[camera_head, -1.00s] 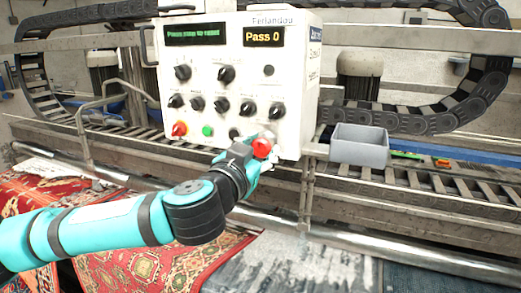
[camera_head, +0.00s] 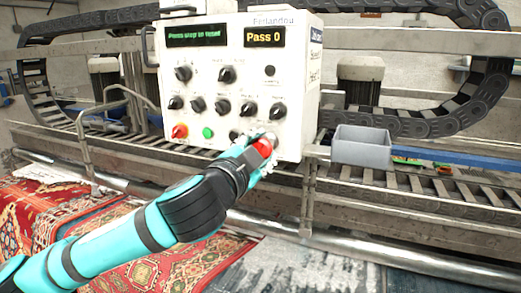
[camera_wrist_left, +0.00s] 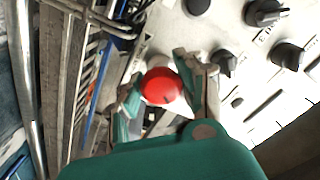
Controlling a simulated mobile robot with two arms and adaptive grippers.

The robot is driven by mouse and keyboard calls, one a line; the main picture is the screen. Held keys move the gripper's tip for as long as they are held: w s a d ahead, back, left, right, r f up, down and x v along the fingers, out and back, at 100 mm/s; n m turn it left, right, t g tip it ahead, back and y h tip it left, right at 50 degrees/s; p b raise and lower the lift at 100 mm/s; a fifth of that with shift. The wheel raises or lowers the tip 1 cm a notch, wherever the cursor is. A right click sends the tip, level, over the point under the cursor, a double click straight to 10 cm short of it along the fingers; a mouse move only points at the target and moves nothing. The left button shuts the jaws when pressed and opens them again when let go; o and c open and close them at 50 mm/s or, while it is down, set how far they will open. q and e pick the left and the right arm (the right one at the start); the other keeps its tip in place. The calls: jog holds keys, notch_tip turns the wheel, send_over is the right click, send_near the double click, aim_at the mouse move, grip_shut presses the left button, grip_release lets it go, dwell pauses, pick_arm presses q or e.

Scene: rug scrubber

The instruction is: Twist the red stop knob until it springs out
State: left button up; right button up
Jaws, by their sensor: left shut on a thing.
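The red stop knob (camera_head: 264,146) sits at the lower right of the white control panel (camera_head: 290,85). My left gripper (camera_head: 262,143) is at the knob, its fingers on either side of it and shut on it. In the left wrist view the round red knob (camera_wrist_left: 161,86) lies between the two teal fingers (camera_wrist_left: 160,90). The fingers hide part of the knob's rim and its base. The panel's green display appears to read "Press stop to reset", and the yellow display reads "Pass 0". My right gripper is not in view.
Patterned red rugs (camera_head: 150,265) lie below. Black cable chains loop behind.

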pick_arm(q)
jog(key=shift+m, duration=0.6)
jog(key=o, duration=1.2)
jog(key=shift+o, duration=0.2)
jog(key=v, duration=1.2)
jog(key=shift+w+f, duration=0.1)
jog(key=shift+w, duration=0.05)
